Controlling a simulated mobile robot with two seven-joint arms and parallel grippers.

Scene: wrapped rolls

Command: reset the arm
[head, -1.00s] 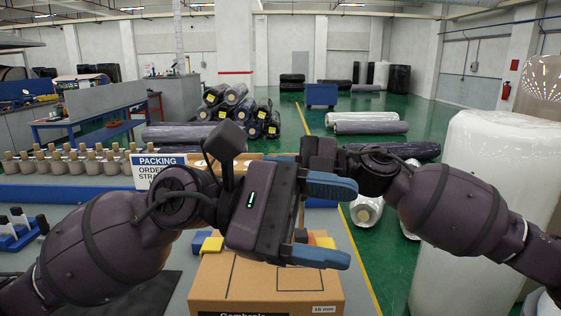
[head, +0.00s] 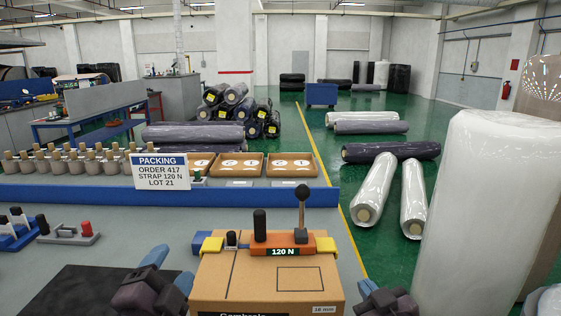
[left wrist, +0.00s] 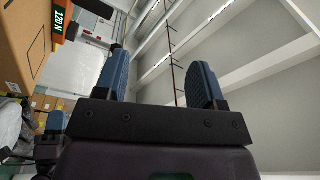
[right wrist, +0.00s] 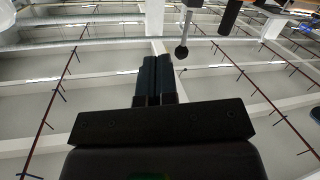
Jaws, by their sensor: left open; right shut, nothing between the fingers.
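My left gripper (head: 168,270) is low at the bottom of the head view, left of the cardboard box (head: 255,285). Its blue fingers are apart and empty, as the left wrist view (left wrist: 161,88) shows. My right gripper (head: 372,292) shows only partly at the bottom edge, right of the box. In the right wrist view (right wrist: 156,80) its fingers are together with nothing between them. Neither gripper visibly holds anything. An orange strapping tool (head: 285,245) marked 120 N lies on top of the box, with an upright black-knobbed lever.
The packing sign (head: 159,172) and round-marked trays (head: 240,165) stand behind a blue ledge (head: 100,194). A dark mat (head: 85,292) lies left of the box. Tall white wrapped rolls (head: 470,215) stand at the right. Space above the box is clear of my arms.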

